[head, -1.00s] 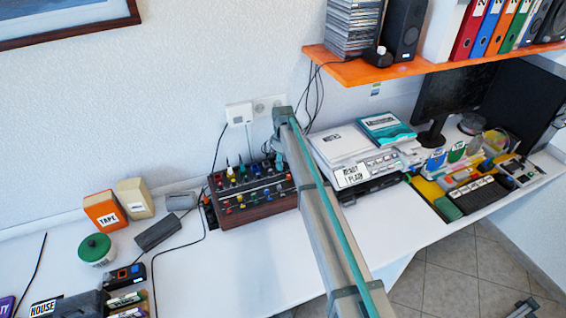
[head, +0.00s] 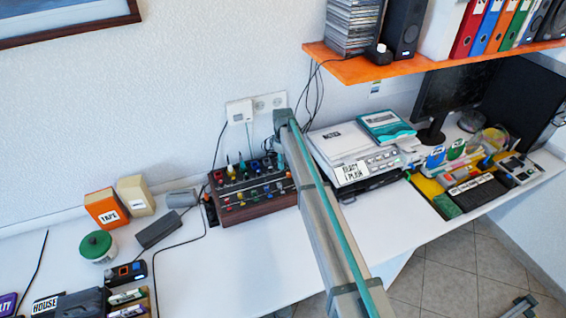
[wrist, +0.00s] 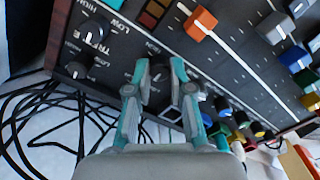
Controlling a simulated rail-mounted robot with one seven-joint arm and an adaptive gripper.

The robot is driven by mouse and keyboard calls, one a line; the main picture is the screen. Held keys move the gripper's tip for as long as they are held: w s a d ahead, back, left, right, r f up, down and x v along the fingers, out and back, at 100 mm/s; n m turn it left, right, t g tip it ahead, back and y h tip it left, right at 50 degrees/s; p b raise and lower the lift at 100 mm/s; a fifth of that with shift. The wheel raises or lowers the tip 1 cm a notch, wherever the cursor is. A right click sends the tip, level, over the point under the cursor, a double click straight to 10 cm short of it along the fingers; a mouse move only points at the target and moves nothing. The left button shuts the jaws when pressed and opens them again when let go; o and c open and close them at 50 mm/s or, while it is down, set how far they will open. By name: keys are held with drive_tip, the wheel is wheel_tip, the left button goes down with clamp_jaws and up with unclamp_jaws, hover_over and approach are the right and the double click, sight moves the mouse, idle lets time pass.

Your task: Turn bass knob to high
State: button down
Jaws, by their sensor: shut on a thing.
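The mixer (head: 252,192) is a dark panel with wooden sides and several coloured knobs, standing on the desk against the wall in the head view. In the wrist view its panel (wrist: 245,90) fills the upper right, tilted. My gripper (wrist: 162,72) is at the panel, its two teal and grey fingers closed around a small dark knob (wrist: 160,75), which they partly hide. A dark knob labelled TREBLE (wrist: 96,30), with LOW beside it, and another dark knob (wrist: 77,70) are to the left. I cannot read a bass label. The gripper does not show in the head view.
Black cables (wrist: 45,125) lie beside the mixer. An orange tape box (head: 105,209) and dark boxes stand to its left. A white machine with a paper label (head: 350,173) stands to its right. An orange shelf (head: 385,69) is above.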

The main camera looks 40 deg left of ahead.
drive_tip(key=shift+m+b, duration=0.3)
drive_tip(key=m+b, duration=0.2)
drive_tip(key=m, duration=0.1)
drive_tip(key=shift+f+m, duration=0.1)
drive_tip(key=shift+m, duration=0.2)
drive_tip(key=m+b, duration=0.2)
drive_tip(key=m, duration=0.3)
drive_tip(key=m+b, duration=0.2)
drive_tip(key=m, duration=0.3)
drive_tip(key=shift+w+m, duration=0.1)
drive_tip(key=shift+m, duration=0.3)
drive_tip(key=m+b, duration=0.1)
drive_tip(key=m, duration=0.3)
drive_tip(key=shift+m, duration=0.3)
drive_tip(key=c, duration=1)
unclamp_jaws()
drive_tip(key=shift+c, duration=0.2)
